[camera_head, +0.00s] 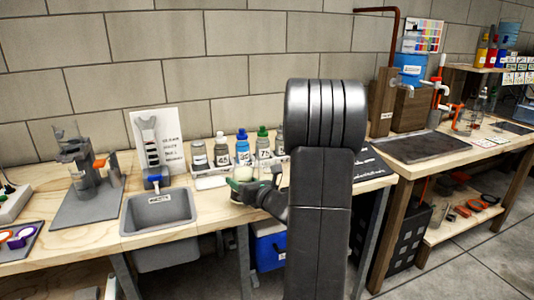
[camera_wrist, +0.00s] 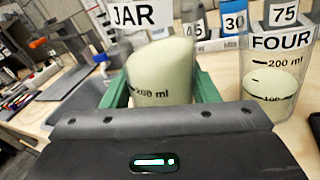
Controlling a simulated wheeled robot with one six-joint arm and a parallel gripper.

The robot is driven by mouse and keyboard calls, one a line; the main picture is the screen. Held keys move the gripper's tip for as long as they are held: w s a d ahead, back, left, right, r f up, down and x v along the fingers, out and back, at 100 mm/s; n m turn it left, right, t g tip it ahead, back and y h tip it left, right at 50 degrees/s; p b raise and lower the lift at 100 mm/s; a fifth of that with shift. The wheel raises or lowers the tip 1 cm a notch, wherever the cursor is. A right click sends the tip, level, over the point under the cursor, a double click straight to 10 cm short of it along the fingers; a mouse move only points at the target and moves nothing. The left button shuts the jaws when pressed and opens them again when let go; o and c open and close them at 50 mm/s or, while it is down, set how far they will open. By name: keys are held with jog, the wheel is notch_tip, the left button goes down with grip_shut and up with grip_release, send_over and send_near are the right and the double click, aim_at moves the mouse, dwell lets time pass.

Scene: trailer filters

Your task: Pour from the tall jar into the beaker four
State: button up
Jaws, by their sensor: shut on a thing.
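The tall jar (camera_wrist: 160,90) is clear, labelled JAR, and holds pale green liquid around its 200 ml mark. My gripper (camera_wrist: 160,84) is shut on it, with green fingers on both sides. The liquid surface slants up to the right, so the jar looks tilted toward beaker four; its mouth is cut off. Beaker four (camera_wrist: 268,85), labelled FOUR, stands on the bench right of the jar, apart from it in this view. It holds pale liquid between its 100 and 200 ml marks. No stream shows. In the head view my gripper (camera_head: 262,188) is partly hidden by my arm.
Numbered bottles (camera_head: 242,148) stand in a row behind the gripper. A grey sink (camera_head: 158,211) is to the left, with a sign (camera_head: 160,140) behind it. A metal stand (camera_head: 88,180) is farther left. A dark mat (camera_head: 425,147) lies on the right bench.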

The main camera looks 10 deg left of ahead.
aim_at(249, 167)
jog(key=shift+w+d+r+m+p, duration=0.1)
jog(key=shift+w+r+m+p, duration=0.15)
jog(key=shift+m+p, duration=0.6)
jog(key=shift+w+d+r+m+p, duration=0.1)
jog(key=shift+r+m+p, duration=0.25)
jog(key=shift+p, duration=1)
jog(key=m+p, duration=0.1)
jog(key=p, duration=0.1)
jog(key=r+p, duration=0.1)
jog(key=p, duration=0.1)
jog(key=shift+w+d+r+m, duration=0.1)
jog(key=shift+w+d+m, duration=0.1)
jog(key=shift+w+m, duration=0.2)
jog(key=shift+g+p, duration=0.3)
jog(key=shift+p, duration=0.05)
jog(key=shift+s, duration=0.1)
jog(key=shift+s+a+r+m+g+p, duration=0.15)
jog(key=shift+r+m+p, duration=0.5)
jog(key=shift+p, duration=0.85)
jog(key=shift+d+r+m+g+p, duration=0.1)
jog(key=shift+r+m+p, duration=0.3)
jog(key=shift+m+p, duration=0.85)
jog(key=shift+s+a+r+m+g+p, duration=0.15)
jog(key=shift+r+m+p, duration=0.35)
jog(key=shift+p, duration=1.3)
